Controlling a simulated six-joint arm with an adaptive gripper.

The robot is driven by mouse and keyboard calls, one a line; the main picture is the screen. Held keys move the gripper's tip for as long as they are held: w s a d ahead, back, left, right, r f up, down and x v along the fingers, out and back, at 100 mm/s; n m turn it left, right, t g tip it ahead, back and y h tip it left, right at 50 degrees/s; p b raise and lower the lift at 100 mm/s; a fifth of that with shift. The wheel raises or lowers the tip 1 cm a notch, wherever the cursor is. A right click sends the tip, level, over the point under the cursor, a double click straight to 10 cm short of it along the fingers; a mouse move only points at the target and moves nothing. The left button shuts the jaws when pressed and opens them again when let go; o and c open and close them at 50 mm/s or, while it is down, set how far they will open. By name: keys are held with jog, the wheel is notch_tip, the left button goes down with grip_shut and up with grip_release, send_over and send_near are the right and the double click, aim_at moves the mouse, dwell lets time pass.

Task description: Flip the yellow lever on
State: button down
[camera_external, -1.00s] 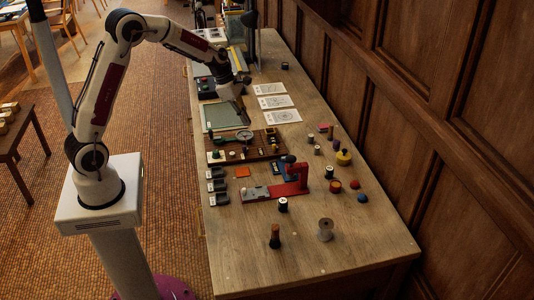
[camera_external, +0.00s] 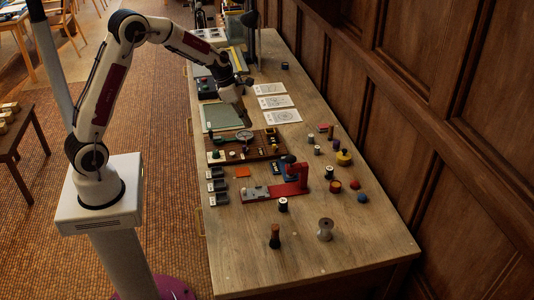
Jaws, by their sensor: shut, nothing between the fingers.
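A brown board with several small fittings (camera_external: 262,153) lies on the wooden table, in the middle of its left half. A round dial (camera_external: 244,136) and a green knob (camera_external: 216,154) stand on it. Small dark and pale fittings (camera_external: 271,138) sit near its right end; I cannot make out for certain which one is the yellow lever, or its position. My gripper (camera_external: 246,123) is shut and empty, pointing down just behind the dial, above the board's far edge. I cannot tell its exact height.
A grey-green mat (camera_external: 221,117) lies behind the board, and white sheets (camera_external: 276,102) lie to the right. A red stapler-like tool (camera_external: 290,187) stands in front. Spools and small coloured pieces (camera_external: 343,157) are scattered right. The table's near end is mostly clear.

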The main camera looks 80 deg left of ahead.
aim_at(275, 147)
jog(key=x, duration=0.9)
jog(key=shift+w+d, duration=0.4)
jog(key=shift+w, duration=0.45)
jog(key=shift+w+d, duration=0.3)
jog(key=shift+w, duration=0.65)
jog(key=shift+w+d, duration=0.25)
jog(key=shift+d, duration=0.35)
jog(key=shift+w+d+n+y, duration=0.2)
jog(key=shift+d+n+y, duration=0.15)
jog(key=shift+n, duration=0.45)
jog(key=shift+w+d, duration=0.4)
jog(key=shift+w, duration=0.1)
jog(key=shift+w+d, duration=0.25)
jog(key=shift+w, duration=0.4)
dwell(0.7)
